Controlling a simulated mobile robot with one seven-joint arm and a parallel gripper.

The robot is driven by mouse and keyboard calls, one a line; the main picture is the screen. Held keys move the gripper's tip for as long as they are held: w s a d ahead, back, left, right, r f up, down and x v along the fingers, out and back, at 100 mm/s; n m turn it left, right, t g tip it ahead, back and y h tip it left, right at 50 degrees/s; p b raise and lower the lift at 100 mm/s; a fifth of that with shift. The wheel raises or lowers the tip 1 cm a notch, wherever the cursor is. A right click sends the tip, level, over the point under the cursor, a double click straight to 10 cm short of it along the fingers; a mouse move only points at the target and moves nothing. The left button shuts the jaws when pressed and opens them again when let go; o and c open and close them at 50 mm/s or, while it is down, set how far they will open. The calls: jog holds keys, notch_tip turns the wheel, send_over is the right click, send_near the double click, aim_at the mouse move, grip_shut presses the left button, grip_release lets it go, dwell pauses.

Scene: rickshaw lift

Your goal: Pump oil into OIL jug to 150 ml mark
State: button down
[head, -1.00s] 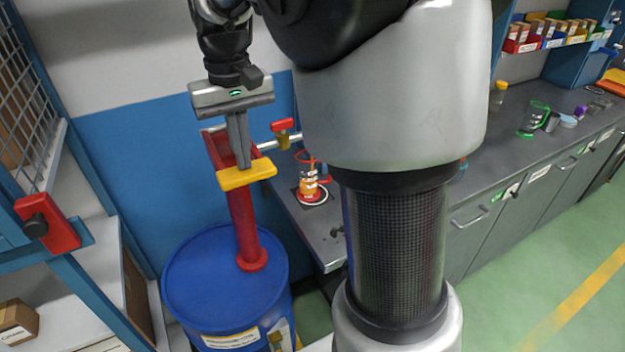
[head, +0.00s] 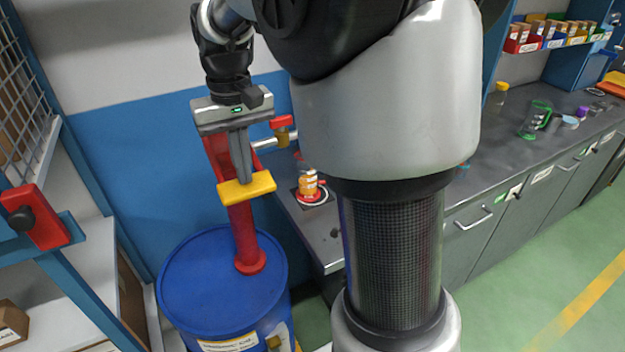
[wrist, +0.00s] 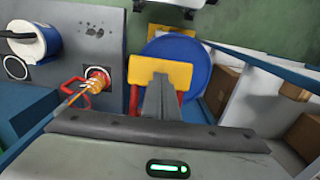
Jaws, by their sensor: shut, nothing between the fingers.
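A blue drum (head: 185,300) stands at lower left with a red hand pump (head: 242,235) on top. The pump's yellow handle (head: 262,186) is low, near the pump body. My gripper (head: 243,180) is shut, pointing down, with its fingertips at the handle's top; nothing is between them. The wrist view shows the fingers (wrist: 160,97) over the yellow handle (wrist: 143,72). A clear jug with orange liquid (head: 308,186) stands on a round pad at the bench's near end, and also shows in the wrist view (wrist: 97,80). Its label and marks are unreadable.
A red-handled brass valve (head: 282,129) sits on the pipe between pump and jug. A green jug (head: 535,118) and small vessels stand farther along the grey bench (head: 500,155). A shelf with a red clamp-like part (head: 38,215) flanks the drum at left.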

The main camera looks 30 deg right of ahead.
notch_tip(320, 180, up, 10)
jog(key=p, duration=0.9)
dwell(0.3)
jog(key=shift+f+b, duration=3.5)
jog(key=shift+f, duration=1.6)
notch_tip(320, 180, up, 10)
jog(key=p, duration=0.8)
jog(key=shift+r+p, duration=0.2)
jog(key=shift+p, duration=0.1)
jog(key=shift+r, duration=0.1)
